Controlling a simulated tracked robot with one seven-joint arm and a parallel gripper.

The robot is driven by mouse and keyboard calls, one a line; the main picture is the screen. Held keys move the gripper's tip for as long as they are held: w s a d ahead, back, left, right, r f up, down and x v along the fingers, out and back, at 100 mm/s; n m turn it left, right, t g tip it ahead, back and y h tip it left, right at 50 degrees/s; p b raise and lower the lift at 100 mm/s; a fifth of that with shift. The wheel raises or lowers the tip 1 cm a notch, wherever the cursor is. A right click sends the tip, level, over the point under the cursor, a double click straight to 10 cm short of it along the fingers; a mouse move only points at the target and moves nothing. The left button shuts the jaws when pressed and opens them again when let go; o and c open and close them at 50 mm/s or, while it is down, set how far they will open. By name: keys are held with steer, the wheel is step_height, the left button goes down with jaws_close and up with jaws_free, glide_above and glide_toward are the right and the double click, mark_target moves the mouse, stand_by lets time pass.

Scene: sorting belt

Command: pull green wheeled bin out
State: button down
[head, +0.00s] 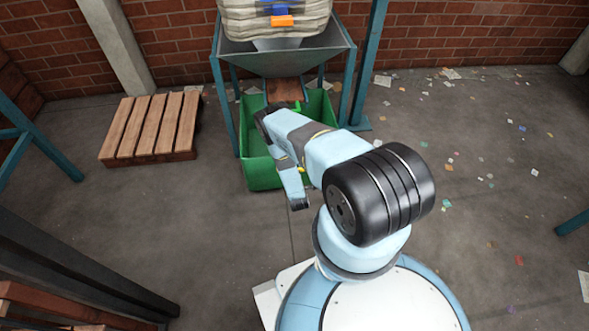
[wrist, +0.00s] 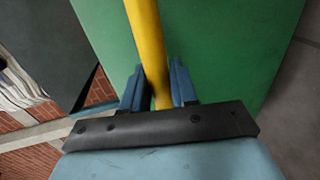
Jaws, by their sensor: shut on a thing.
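The green wheeled bin (head: 262,172) stands on the floor under a metal hopper, in the middle of the head view. My arm reaches over its near right part and hides some of it. In the wrist view the bin's green wall (wrist: 225,50) fills the upper middle. A yellow bar-like handle (wrist: 145,40) runs in front of that wall. My gripper (wrist: 157,85) has one blue finger on each side of the yellow handle and is shut on it. In the head view the fingertips are hidden behind my arm, and the bin's wheels do not show.
The hopper (head: 285,62) stands on teal legs around the bin, with a post (head: 225,105) close on its left. A wooden pallet (head: 152,127) lies to the left. Paper scraps litter the floor at right. The floor (head: 200,225) in front of the bin is clear.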

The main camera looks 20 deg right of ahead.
steer(key=shift+s+d+f, duration=0.2)
steer(key=shift+s+d, duration=0.05)
steer(key=shift+s, duration=0.25)
steer(key=c, duration=1.2)
jaws_free()
steer(key=shift+o, duration=0.8)
steer(key=shift+w+a, duration=0.15)
steer(key=shift+w, duration=0.05)
steer(key=shift+r, duration=0.1)
steer(key=shift+a, duration=0.1)
steer(key=v, duration=1.3)
steer(key=shift+s, duration=0.35)
steer(key=shift+a, duration=0.1)
